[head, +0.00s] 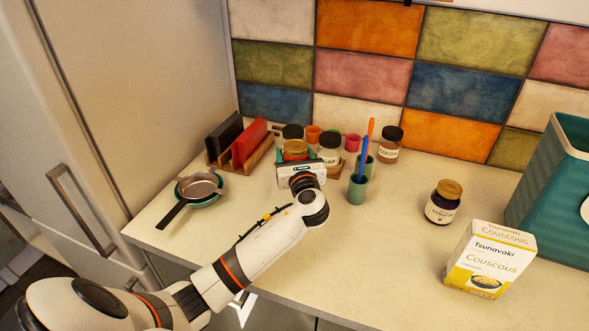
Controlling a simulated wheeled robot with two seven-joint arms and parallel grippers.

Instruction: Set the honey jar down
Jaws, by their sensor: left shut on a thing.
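My right gripper is not in view.
Beside the honey jar stand a sugar jar (330,148), a dark-lidded jar (292,133) and a cocoa jar (389,146). Green cups (357,190) with utensils are close on the right. The front-middle counter is clear.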

